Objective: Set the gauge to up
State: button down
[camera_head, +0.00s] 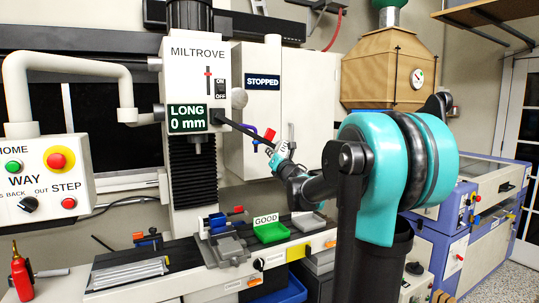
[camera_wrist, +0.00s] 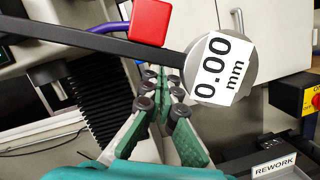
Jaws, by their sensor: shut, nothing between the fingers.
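The gauge shows in the wrist view as a round grey head (camera_wrist: 222,98) with a white "0.00 mm" face, at the end of a black bar. In the head view the black bar (camera_head: 240,129) slopes down and right from the MILTROVE machine column to near my gripper (camera_head: 274,155). In the wrist view my gripper (camera_wrist: 168,78) is shut and empty. Its fingertips lie just left of the gauge head and below the bar in the picture; I cannot tell if they touch. In the head view the gauge head is small and partly lost among my gripper parts.
A red block (camera_wrist: 152,21) on a purple stem is close by the bar. The MILTROVE column (camera_head: 187,60) carries a "LONG 0 mm" display (camera_head: 187,118). A green GOOD tray (camera_head: 271,232) lies below. A control box (camera_head: 45,175) hangs at the left.

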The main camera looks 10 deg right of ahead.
jog(key=w+d+r+n+y, duration=0.1)
jog(key=d+r+n+y, duration=0.2)
jog(key=r+n, duration=0.4)
jog(key=shift+w+d+r+n, duration=0.25)
jog(key=shift+d+r, duration=0.35)
jog(key=shift+r, duration=1.65)
jog(key=shift+r, duration=0.1)
